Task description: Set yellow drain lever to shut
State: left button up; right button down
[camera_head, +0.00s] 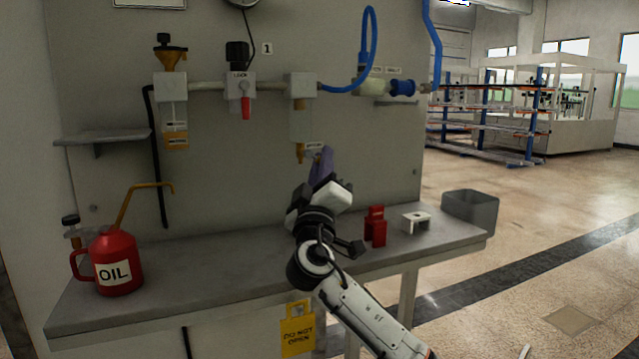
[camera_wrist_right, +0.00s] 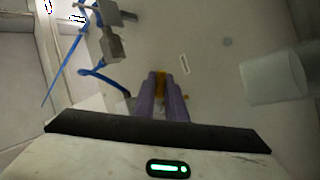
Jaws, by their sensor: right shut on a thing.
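The yellow drain lever (camera_wrist_right: 159,88) shows as a small yellow piece between my right gripper's purple fingers in the right wrist view. My right gripper (camera_head: 324,157) is shut on it, just right of the yellow tapered bottom (camera_head: 300,153) of the right-hand unit on the wall panel. The fingers hide most of the lever in the head view, and its exact angle cannot be told. The unit's clear bowl (camera_head: 302,125) hangs under a grey block (camera_head: 301,86). My left gripper is not in view.
A red-handled lockout valve (camera_head: 245,106) and a filter bowl (camera_head: 174,123) sit left on the same pipe. A blue hose (camera_head: 369,45) loops at right. The bench (camera_head: 210,263) holds a red oil can (camera_head: 117,262), red block (camera_head: 375,227), white bracket (camera_head: 416,222) and grey bin (camera_head: 470,211).

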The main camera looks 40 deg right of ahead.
jog(key=n+t+y+b, duration=0.1)
jog(key=n, duration=0.1)
jog(key=n+t+y+b, duration=0.1)
jog(key=n+t, duration=0.1)
jog(key=shift+s+d+r, duration=0.1)
jog(key=shift+d+r, duration=0.05)
jog(key=shift+d, duration=0.05)
jog(key=n+t+y, duration=0.1)
jog(key=n, duration=0.1)
jog(key=r+n+t+y+b, duration=0.1)
jog(key=n+y, duration=0.1)
jog(key=n, duration=0.1)
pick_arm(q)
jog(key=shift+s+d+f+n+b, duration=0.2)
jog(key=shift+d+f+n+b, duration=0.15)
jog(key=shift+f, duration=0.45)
pick_arm(e)
jog(key=shift+r+n+t+y, duration=0.25)
jog(key=shift+n+t+y, duration=0.45)
jog(key=shift+n, duration=0.5)
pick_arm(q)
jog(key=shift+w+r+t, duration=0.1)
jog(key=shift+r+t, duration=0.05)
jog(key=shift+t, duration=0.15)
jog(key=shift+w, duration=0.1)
pick_arm(e)
jog(key=c, duration=1.8)
grip_release()
